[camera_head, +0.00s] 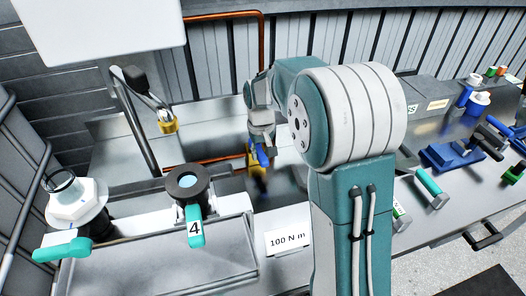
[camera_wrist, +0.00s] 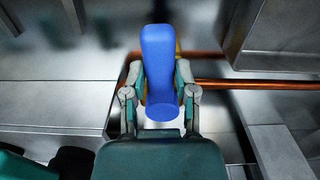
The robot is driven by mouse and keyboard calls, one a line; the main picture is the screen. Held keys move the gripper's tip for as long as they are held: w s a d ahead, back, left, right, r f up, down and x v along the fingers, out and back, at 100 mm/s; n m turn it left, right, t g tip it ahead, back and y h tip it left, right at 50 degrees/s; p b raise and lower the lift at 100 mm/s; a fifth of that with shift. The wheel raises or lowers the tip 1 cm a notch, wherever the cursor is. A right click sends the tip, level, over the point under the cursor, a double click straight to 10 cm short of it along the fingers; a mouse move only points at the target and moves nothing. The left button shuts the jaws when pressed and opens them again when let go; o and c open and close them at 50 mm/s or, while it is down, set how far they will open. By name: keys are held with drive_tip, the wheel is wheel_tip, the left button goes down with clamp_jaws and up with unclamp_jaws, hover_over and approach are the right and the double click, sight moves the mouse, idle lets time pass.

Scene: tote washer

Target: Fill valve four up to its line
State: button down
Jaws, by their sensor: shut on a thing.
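Valve four stands in the head view with a dark-rimmed round top (camera_head: 188,182) and a teal handle marked 4 (camera_head: 195,228) hanging at its front. The liquid level and any line in it are too small to tell. My gripper (camera_head: 262,146) is behind and to the right of valve four, pointing down. It is shut on a blue handle (camera_head: 262,157), which fills the space between the fingers in the wrist view (camera_wrist: 160,65). A yellow part (camera_head: 252,160) shows beside and behind the blue handle. Whether the blue handle is fixed to the copper pipe (camera_wrist: 245,84) is hidden.
A white hexagonal fitting (camera_head: 77,202) with a teal handle (camera_head: 62,248) stands at left. A yellow-ended lever (camera_head: 167,124) is behind valve four. A "100 N m" label (camera_head: 288,243) lies in front. A blue stand (camera_head: 452,155) and loose tools occupy the right bench.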

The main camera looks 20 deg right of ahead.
drive_tip(key=shift+a+m, duration=0.2)
drive_tip(key=shift+m, duration=0.3)
drive_tip(key=shift+f, duration=0.1)
drive_tip(key=shift+c, duration=2)
unclamp_jaws()
wheel_tip(320, 180, up, 12)
drive_tip(key=shift+a, duration=0.1)
